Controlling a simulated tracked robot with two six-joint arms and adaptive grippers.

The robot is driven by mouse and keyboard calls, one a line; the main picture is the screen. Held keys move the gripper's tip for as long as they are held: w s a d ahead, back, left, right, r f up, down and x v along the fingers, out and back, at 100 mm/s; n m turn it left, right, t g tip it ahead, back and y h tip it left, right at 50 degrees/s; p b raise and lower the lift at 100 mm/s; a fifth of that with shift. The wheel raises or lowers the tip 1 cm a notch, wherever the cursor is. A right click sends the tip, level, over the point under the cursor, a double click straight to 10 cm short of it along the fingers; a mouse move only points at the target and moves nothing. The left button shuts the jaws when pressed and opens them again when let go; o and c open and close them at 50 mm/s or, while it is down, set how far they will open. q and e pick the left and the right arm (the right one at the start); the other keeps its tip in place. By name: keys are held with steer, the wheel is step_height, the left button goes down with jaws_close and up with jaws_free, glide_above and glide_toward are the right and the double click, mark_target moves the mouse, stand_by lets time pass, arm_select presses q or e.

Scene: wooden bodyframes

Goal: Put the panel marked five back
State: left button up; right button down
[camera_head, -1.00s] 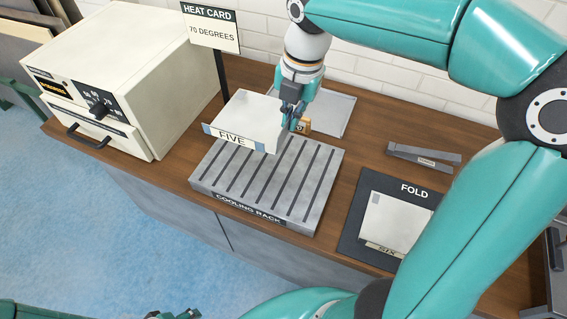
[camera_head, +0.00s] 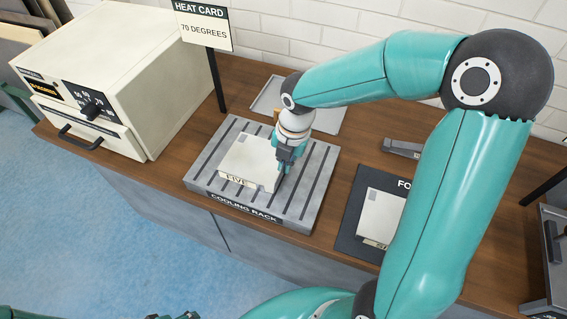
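The panel marked five (camera_head: 247,160) is a whitish square block with a FIVE label on its front edge. It lies on the left and middle part of the grey slotted cooling rack (camera_head: 311,192). My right gripper (camera_head: 282,170) is at the panel's right edge, its fingers pointing down. I cannot tell whether the fingers still grip the panel, as the fingertips are small and partly hidden. My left gripper (camera_head: 174,316) shows only in part at the bottom edge, away from the bench.
A cream oven (camera_head: 130,70) with a dial stands at the left, beside the heat card sign (camera_head: 203,24). A grey tray (camera_head: 325,118) lies behind the rack. A dark fold mat (camera_head: 350,225) with another panel (camera_head: 381,213) is at the right, partly behind my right arm.

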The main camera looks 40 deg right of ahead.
steer(key=c, duration=1.3)
jaws_free()
steer(key=shift+r, duration=0.1)
steer(key=r, duration=0.4)
steer(key=s+r, duration=0.1)
steer(key=r, duration=0.7)
steer(key=shift+s+d+p, duration=0.2)
steer(key=shift+d+p, duration=0.15)
steer(key=shift+d, duration=0.05)
steer(key=shift+f, duration=0.1)
